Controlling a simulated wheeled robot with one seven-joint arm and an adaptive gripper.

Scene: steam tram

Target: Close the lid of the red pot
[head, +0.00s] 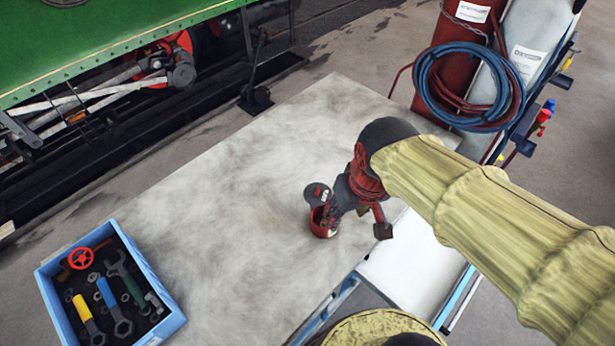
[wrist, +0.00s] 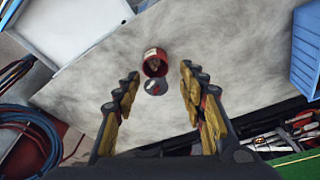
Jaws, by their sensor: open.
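The small red pot (head: 322,224) stands on the grey worktop, and its lid (head: 317,193) is open, raised at the pot's far side. In the wrist view the red pot (wrist: 155,53) shows its open mouth with something brownish inside. The dark round lid (wrist: 156,87) with a small red and white mark is beside the mouth, at the rim. My gripper (wrist: 159,78) is open and empty, its two fingers left and right of the pot and lid without visible contact. In the head view my gripper partly covers the pot's right side.
A blue crate (head: 165,326) of tools is at the worktop's left end. A white tray (wrist: 45,48) is beside the worktop. Gas cylinders with coiled blue and red hoses (head: 467,90) stand at the back right. The worktop (head: 215,200) between crate and pot is clear.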

